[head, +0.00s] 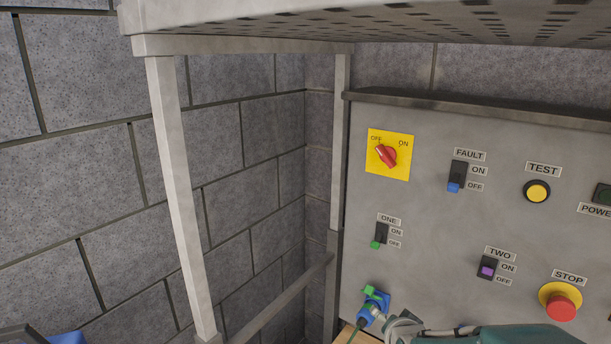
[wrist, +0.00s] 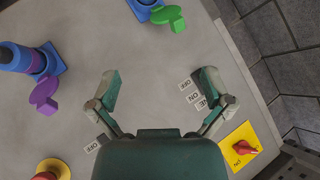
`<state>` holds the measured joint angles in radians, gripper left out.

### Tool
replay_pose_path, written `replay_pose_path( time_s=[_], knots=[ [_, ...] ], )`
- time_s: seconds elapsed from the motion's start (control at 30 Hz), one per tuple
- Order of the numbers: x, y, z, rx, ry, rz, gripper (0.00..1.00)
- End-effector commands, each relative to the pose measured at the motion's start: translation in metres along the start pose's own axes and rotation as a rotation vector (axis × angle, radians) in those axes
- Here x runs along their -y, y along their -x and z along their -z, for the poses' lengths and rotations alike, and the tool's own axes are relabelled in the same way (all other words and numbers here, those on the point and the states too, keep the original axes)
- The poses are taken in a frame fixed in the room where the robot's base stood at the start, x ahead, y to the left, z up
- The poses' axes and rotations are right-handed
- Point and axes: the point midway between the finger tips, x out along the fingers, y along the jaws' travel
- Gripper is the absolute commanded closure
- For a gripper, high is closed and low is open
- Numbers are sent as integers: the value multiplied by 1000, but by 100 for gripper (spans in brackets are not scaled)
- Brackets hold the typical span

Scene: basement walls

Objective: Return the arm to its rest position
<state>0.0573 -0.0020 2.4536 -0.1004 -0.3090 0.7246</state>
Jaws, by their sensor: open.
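My gripper (wrist: 160,90) is open in the wrist view, with its two green and grey fingers spread wide and nothing between them. The grey control panel (wrist: 155,45) lies beyond the fingers; the gap to it is hard to judge. In the head view, a green part of my arm (head: 530,335) shows at the bottom edge, in front of the lower panel (head: 425,235).
The panel carries a red rotary switch (head: 387,154) on a yellow plate, toggle switches, a yellow test button (head: 537,191) and a red stop button (head: 561,306). Blue fittings with green (wrist: 168,17) and purple (wrist: 44,92) parts protrude. A metal frame post (head: 180,200) stands left; a perforated shelf (head: 400,22) overhangs.

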Motion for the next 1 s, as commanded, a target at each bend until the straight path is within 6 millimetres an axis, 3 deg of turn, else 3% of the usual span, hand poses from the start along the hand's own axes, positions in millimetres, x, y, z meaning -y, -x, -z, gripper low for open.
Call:
replay_pose_path(
  time_s=[0.27, 0.6, 0.7, 0.83, 1.0],
  knots=[
    [5, 84, 0, 145, 250, -106, 0],
    [-6, 196, -29, 384, 541, -155, 0],
    [-12, 220, -38, 443, 603, -153, 0],
    [-15, 236, -46, 485, 646, -150, 0],
    [-16, 238, -47, 495, 653, -150, 0]
  ],
)
